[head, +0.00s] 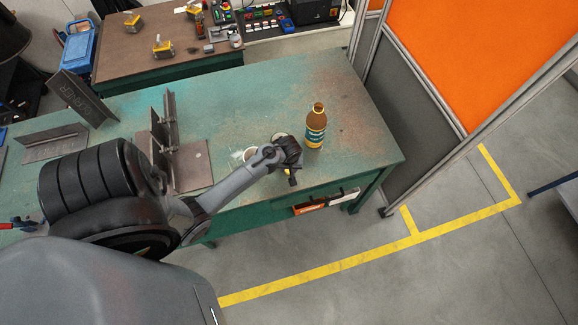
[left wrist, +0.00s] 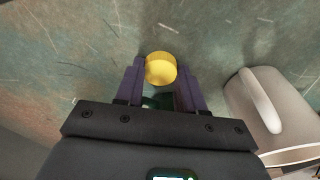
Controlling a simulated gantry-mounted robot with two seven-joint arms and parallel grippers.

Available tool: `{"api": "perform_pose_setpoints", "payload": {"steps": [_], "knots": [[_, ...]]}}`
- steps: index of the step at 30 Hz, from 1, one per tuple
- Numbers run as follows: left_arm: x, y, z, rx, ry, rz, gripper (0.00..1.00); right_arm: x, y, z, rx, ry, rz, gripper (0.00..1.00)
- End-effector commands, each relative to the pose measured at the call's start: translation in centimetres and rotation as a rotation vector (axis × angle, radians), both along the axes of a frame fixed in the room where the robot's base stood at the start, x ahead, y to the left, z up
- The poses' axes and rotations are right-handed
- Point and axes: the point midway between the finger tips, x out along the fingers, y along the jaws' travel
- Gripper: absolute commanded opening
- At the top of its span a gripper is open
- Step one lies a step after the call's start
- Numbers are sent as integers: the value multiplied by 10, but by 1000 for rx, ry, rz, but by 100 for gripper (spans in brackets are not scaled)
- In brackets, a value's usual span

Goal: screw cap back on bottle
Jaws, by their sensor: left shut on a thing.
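A brown bottle (head: 316,126) with a teal and yellow label stands upright on the green table, to the right of my left gripper (head: 291,176). The cap is apart from the bottle, which is not seen in the wrist view. In the head view the cap is too small and covered to make out well. My right gripper is in neither view.
A light mug (left wrist: 270,110) is close to the right of the left gripper in the wrist view. Steel plates (head: 188,165) stand on the green table (head: 240,100) left of the gripper. An orange and grey partition (head: 430,110) stands beyond the table's right end.

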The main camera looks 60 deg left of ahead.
Motion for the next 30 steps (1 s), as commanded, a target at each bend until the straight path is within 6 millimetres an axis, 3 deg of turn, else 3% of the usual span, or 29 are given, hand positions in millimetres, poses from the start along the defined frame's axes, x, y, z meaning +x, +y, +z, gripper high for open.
{"api": "perform_pose_setpoints", "payload": {"steps": [11, 20, 30], "knots": [[1, 0, 7, 0, -1, 0, 11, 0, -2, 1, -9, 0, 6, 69], [1, -2, 45, -1, -3, 1, 11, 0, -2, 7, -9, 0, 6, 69], [30, -63, 82, 1, -3, -3, 11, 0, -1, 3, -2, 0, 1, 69]]}}
